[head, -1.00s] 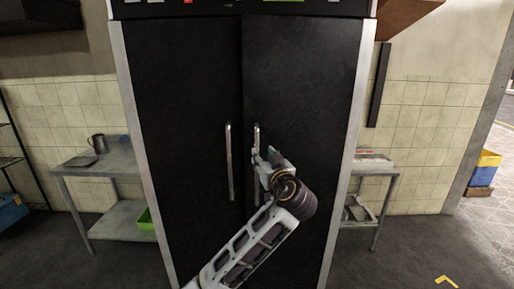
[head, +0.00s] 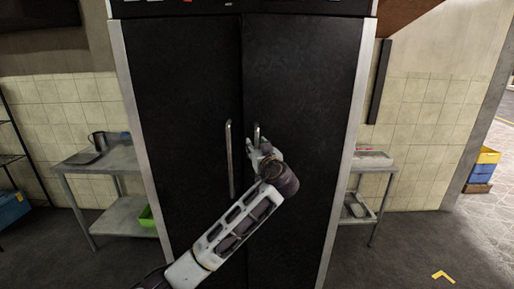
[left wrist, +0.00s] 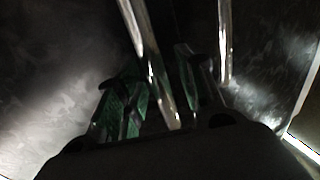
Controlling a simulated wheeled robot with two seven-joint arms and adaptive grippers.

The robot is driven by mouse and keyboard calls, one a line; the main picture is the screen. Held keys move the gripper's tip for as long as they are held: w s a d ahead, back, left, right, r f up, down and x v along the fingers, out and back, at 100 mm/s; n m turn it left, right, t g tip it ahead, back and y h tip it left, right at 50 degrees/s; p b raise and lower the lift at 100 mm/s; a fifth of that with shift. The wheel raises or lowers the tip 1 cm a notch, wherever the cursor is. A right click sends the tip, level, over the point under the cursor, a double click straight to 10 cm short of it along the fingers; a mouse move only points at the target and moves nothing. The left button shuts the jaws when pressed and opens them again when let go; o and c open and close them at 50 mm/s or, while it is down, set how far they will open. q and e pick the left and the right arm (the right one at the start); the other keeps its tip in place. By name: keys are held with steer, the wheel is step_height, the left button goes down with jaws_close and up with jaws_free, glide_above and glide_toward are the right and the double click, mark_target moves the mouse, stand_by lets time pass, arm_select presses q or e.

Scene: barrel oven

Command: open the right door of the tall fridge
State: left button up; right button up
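The tall black fridge (head: 185,90) stands straight ahead, and both doors look closed. The right door (head: 310,110) has a vertical metal handle (head: 256,133) near the middle seam; its lower part is hidden behind my arm. The left door's handle (head: 229,160) is in full view beside it. My left gripper (head: 262,151) is at the right door's handle. In the left wrist view, the fingers of my left gripper (left wrist: 158,98) stand apart with a metal handle (left wrist: 147,55) passing between them; I see no clear grip. A second handle (left wrist: 224,40) is to the right. My right gripper is out of view.
A metal table (head: 105,160) with a mug (head: 98,141) stands left of the fridge, with a green bin (head: 147,217) on its lower shelf. Another metal table (head: 377,169) stands on the right.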

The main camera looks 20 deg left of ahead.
arm_select(q)
steer(key=shift+c, duration=0.2)
jaws_close()
steer(key=shift+f, duration=0.1)
